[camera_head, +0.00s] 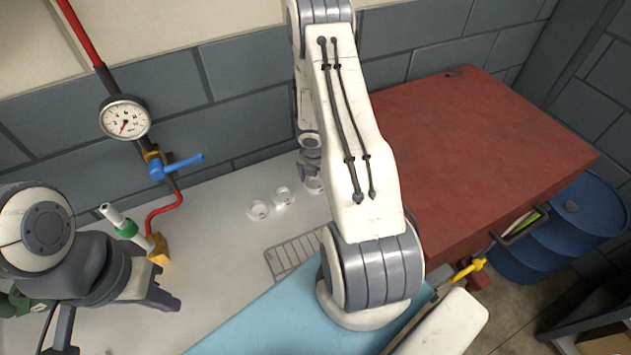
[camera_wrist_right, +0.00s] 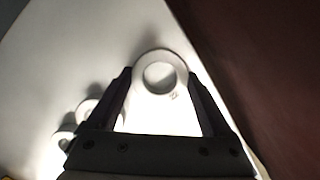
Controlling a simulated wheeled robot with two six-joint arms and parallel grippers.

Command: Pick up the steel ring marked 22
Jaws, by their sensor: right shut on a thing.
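A pale steel ring (camera_wrist_right: 183,70) sits between the fingers of my right gripper (camera_wrist_right: 163,88) in the right wrist view. The fingers are shut on it from both sides. A small dark mark on its face looks like 22, but is too small to read surely. In the head view this ring (camera_head: 314,186) shows at the right end of a short row, below my right gripper (camera_head: 311,168) and partly hidden by my arm. Two other rings (camera_head: 283,197) (camera_head: 258,210) lie to its left on the white counter. My left gripper (camera_head: 165,300) is low at the left, away from the rings.
A red cabinet (camera_head: 480,150) stands close to the right of the ring. A wire rack (camera_head: 292,256) and a blue mat (camera_head: 265,325) lie nearer on the counter. A gauge (camera_head: 125,118) and a blue valve handle (camera_head: 178,165) are on the left wall pipe.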

